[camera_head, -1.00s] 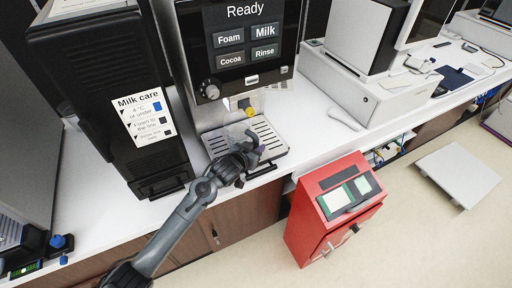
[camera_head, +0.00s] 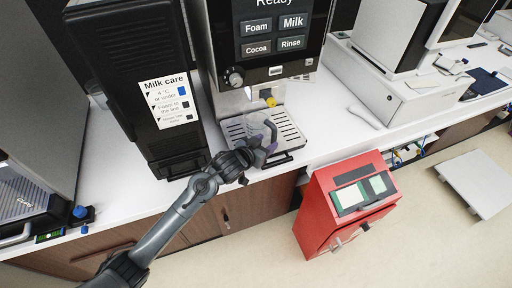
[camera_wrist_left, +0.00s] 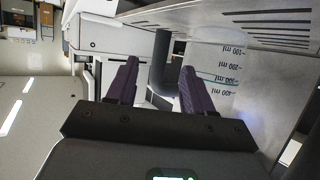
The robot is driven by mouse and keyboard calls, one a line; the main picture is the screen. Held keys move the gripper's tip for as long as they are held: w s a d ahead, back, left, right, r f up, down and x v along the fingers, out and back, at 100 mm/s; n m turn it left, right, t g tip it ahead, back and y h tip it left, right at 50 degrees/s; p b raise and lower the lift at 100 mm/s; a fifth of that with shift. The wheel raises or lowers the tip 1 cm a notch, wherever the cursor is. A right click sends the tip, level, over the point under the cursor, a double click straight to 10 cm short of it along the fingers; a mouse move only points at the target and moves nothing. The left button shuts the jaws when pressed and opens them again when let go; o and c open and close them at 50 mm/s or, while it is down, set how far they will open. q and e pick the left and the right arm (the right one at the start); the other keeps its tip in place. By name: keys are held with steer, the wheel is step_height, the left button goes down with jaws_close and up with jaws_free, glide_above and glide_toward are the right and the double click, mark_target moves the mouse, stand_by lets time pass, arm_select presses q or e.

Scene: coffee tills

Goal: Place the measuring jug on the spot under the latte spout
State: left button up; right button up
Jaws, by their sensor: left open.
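The measuring jug shows in the left wrist view (camera_wrist_left: 220,70) as a clear wall with ml marks and a dark upright handle. In the head view it is faint, with a grey curved handle (camera_head: 272,129) above the drip tray (camera_head: 292,135). My left gripper (camera_head: 262,148) is open at the front of the tray. In the left wrist view its two purple fingers (camera_wrist_left: 157,88) stand apart on either side of the handle. I cannot tell whether they touch it. A yellow-tipped spout (camera_head: 270,101) hangs above the tray's back. My right gripper is not in view.
The coffee machine (camera_head: 274,45) shows Foam, Milk, Cocoa and Rinse. A black Milk care unit (camera_head: 125,60) stands to its left. A red box with a screen (camera_head: 340,215) stands below the counter's front edge.

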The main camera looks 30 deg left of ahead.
arm_select(q)
steer(key=s+f+g, duration=0.3)
steer(key=s, duration=0.9)
steer(key=s+f+g+y, duration=0.1)
steer(key=s+f+g, duration=0.2)
steer(key=s, duration=1)
steer(key=s+f+g+y, duration=0.1)
steer(key=s+f+g, duration=0.2)
steer(key=s, duration=0.9)
steer(key=shift+s+f+g+p, duration=0.25)
steer(key=shift+f+g+p, duration=0.1)
steer(key=shift+f+g, duration=0.1)
step_height(320, 180, up, 28)
steer(key=p, duration=2.8)
steer(key=shift+r, duration=0.2)
steer(key=shift+f, duration=0.1)
